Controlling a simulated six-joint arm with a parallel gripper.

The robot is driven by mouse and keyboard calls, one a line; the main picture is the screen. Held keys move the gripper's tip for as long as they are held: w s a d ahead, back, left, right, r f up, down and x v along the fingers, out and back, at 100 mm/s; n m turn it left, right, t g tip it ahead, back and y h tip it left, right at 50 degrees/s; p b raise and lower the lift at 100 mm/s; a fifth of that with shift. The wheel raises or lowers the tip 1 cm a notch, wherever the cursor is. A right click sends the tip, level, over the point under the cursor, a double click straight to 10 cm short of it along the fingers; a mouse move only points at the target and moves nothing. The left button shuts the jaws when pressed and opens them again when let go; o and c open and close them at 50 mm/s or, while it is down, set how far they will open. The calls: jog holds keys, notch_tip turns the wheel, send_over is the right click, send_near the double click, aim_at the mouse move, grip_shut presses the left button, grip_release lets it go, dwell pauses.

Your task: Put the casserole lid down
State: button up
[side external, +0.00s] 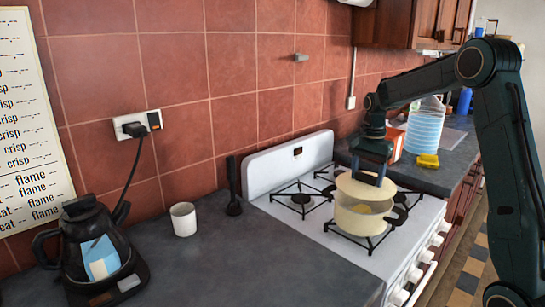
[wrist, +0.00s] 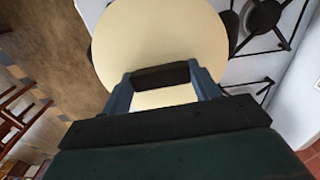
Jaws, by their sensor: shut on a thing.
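The casserole lid (side external: 352,186) is a cream disc with a dark handle, which shows in the wrist view (wrist: 160,35). My gripper (side external: 381,178) is shut on the handle (wrist: 161,76) from above. In the side view the lid is over the cream casserole pot (side external: 359,222), which stands on the front of the stove. The lid looks a little tilted, and part of the pot's inside shows below it, so the lid seems raised off the rim. Its far edge and the exact gap are hidden.
The white stove (side external: 310,228) has black grates around the pot. The grey counter (side external: 215,260) at left holds a white mug (side external: 183,218) and a black kettle (side external: 95,245). A water bottle (side external: 425,125) and yellow sponge (side external: 428,160) are on the right counter.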

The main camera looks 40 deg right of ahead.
aim_at(366, 183)
jog(key=shift+f, duration=1.95)
jog(key=shift+f, duration=0.15)
jog(key=o, duration=1)
jog(key=shift+c, duration=0.2)
notch_tip(366, 183, up, 14)
jog(key=shift+f, duration=0.2)
jog(key=shift+r, duration=0.1)
